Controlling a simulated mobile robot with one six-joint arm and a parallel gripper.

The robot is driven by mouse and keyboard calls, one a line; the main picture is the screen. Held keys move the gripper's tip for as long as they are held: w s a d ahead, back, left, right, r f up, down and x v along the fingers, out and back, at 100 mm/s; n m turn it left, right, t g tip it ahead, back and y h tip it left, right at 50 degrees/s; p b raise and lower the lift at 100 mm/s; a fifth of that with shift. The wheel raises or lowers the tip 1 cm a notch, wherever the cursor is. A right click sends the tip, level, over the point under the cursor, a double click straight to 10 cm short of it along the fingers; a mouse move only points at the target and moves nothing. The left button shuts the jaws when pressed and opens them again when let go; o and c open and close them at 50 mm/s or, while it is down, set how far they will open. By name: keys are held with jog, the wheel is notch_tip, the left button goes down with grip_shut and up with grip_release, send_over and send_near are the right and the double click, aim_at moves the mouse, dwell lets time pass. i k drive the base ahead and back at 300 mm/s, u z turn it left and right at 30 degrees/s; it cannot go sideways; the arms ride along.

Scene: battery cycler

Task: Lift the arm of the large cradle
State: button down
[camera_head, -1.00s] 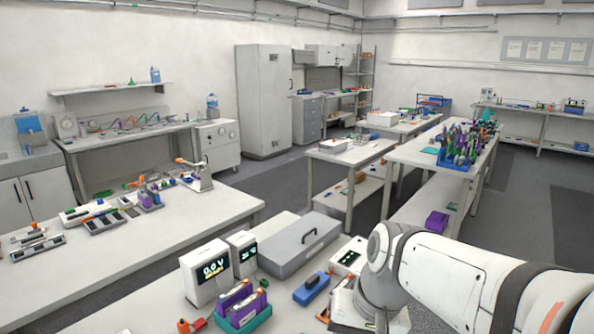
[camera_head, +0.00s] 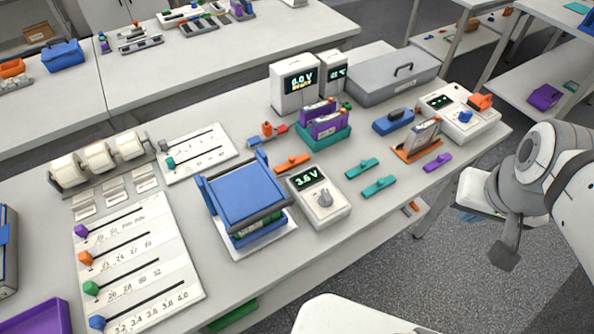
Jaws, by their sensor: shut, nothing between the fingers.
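What looks like the large cradle is a blue, box-like unit (camera_head: 243,193) on a white base plate, on the near bench. A dark bar lies low along its front edge, and a blue and green block shows beneath it. I cannot tell for certain which part is its arm. My gripper (camera_head: 505,257) is at the right, beyond the bench's edge and over the floor, well apart from the cradle. It is shut and empty.
A meter reading 3.6 V (camera_head: 319,197) stands just right of the cradle. A slider board (camera_head: 137,262) lies to its left. Teal and orange clips, a purple battery holder (camera_head: 323,130) and a grey case (camera_head: 380,75) are farther right and back.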

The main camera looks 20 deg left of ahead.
aim_at(244, 198)
jog(key=z, duration=0.45)
jog(key=k, duration=2.2)
jog(key=u, duration=0.4)
jog(key=i, duration=1)
jog(key=u, duration=0.05)
